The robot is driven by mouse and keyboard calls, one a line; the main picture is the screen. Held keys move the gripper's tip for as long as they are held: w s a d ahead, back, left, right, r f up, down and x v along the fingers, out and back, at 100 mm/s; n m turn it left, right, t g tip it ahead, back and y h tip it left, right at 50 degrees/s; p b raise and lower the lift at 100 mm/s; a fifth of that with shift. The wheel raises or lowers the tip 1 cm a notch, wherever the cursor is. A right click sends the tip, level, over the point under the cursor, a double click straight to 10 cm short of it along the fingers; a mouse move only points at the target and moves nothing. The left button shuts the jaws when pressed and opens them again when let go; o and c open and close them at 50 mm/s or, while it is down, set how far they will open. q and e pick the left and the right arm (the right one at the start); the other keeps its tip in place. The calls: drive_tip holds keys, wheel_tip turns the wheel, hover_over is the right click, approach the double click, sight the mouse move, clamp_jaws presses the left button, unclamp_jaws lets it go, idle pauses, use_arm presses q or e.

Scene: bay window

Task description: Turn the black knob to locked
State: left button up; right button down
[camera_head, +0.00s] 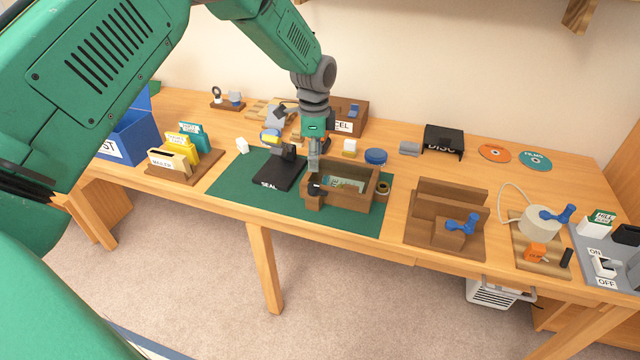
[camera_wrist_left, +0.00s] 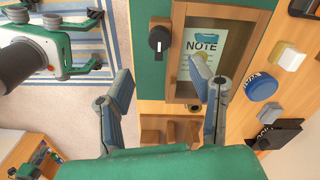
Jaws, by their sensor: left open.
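The black knob (camera_head: 314,188) is on the left front part of the wooden box (camera_head: 350,201). The wrist view shows the knob (camera_wrist_left: 158,39) from above, with a small pale mark on it; I cannot read any locked label. A note (camera_wrist_left: 203,45) lies inside the box. My left gripper (camera_head: 314,158) is above the box's left end. In the wrist view its fingers (camera_wrist_left: 158,82) are spread apart and empty, apart from the knob. My right gripper (camera_wrist_left: 98,44) shows over the floor in the wrist view, its fingers spread and empty.
The box stands on a green mat (camera_head: 235,185). A black SEAL stand (camera_head: 280,172) is close to its left. A blue round lid (camera_head: 375,156) and a tape roll (camera_head: 383,187) are near its right. A wooden rack (camera_head: 420,222) stands further right. The mat's front left is clear.

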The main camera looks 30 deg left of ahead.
sight(314, 185)
use_arm(q)
drive_tip(key=f, duration=0.8)
drive_tip(key=shift+a+f, duration=0.2)
drive_tip(key=shift+a, duration=0.15)
drive_tip(key=shift+d+f, duration=0.1)
drive_tip(key=shift+f, duration=0.5)
drive_tip(key=shift+d, duration=0.1)
clamp_jaws()
